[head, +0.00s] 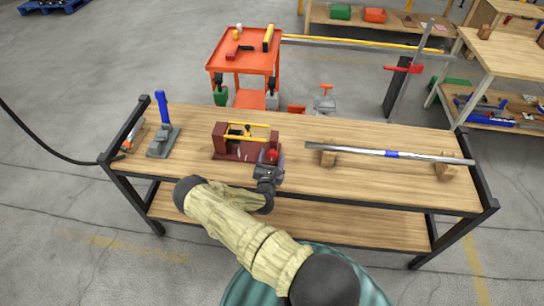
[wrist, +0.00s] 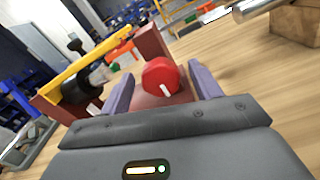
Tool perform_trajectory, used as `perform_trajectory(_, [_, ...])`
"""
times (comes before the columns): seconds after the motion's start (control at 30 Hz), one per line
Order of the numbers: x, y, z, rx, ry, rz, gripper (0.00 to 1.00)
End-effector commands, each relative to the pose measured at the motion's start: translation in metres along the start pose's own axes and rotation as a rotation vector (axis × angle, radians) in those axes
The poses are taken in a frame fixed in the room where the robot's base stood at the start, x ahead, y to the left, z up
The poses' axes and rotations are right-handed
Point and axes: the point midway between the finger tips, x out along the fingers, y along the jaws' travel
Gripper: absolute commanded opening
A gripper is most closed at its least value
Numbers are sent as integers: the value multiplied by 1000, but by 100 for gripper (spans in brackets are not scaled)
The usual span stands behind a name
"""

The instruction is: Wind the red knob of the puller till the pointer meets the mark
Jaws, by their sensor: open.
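The puller (head: 232,148) is a dark red frame with a yellow bar (head: 247,125) along its top, standing on the wooden bench left of its middle. Its red knob (head: 271,156) is on the right end. In the wrist view the red knob (wrist: 161,76) is round with a white line on its face. My gripper (wrist: 160,93) is open, with one pale purple finger on each side of the knob; I cannot tell whether they touch it. In the head view my gripper (head: 268,168) covers part of that end. The pointer and mark cannot be made out clearly.
A grey tool with a blue handle (head: 162,108) stands on the bench to the left. A metal bar (head: 400,155) rests on wooden blocks to the right. An orange cart (head: 243,63) stands behind. The bench front between is clear.

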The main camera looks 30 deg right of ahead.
Motion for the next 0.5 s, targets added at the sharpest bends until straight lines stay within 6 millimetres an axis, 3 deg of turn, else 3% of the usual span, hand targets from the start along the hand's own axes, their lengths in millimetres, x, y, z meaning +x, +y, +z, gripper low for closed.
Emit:
perform_trajectory(0.27, [1,0,0,0,1,1,63])
perform_trajectory(0.5, [0,2,-1,0,2,3,18])
